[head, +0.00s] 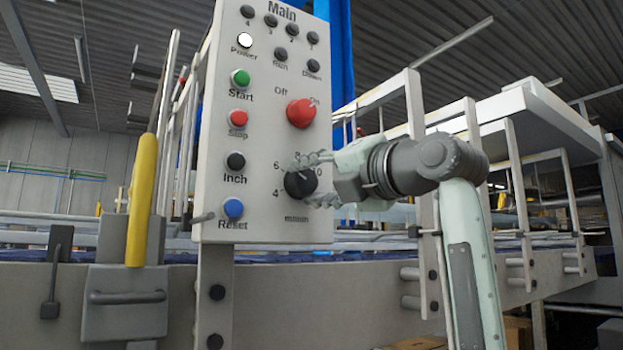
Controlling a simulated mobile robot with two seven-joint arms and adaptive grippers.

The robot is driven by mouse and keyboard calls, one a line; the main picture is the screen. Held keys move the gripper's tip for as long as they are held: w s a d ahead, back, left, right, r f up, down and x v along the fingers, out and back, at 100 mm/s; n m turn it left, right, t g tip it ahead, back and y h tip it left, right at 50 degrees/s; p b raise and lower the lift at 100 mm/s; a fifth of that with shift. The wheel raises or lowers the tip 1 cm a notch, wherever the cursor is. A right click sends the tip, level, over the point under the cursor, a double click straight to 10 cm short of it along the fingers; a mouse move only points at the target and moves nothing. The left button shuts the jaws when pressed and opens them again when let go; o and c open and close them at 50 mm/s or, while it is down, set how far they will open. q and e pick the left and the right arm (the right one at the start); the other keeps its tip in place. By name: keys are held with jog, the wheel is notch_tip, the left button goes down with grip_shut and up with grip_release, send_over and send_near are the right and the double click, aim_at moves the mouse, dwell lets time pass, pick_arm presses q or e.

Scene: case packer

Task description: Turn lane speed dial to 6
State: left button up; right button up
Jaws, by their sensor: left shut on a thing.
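The lane speed dial (298,184) is a black round knob low on the right side of the pale control panel (262,215). Printed numbers 4, 6, 8 and 10 show around it, with the 6 at its upper left. My left gripper (312,180) reaches in from the right and is shut on the dial, one finger above it and one below. The fingers cover part of the dial's right side and scale. The dial's pointer is too small to read with certainty. My right gripper is not in view.
A red rotary switch (301,113) sits above the dial. Green Start (240,78), red Stop (238,118), black Inch (235,161) and blue Reset (233,208) buttons line the panel's left. A yellow handle (142,200) stands left; white guard frames (415,105) stand right.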

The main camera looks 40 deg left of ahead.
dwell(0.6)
pick_arm(q)
jog(key=o, duration=1.2)
jog(key=shift+c, duration=0.2)
jog(key=shift+d, duration=0.1)
jog(key=v, duration=1.2)
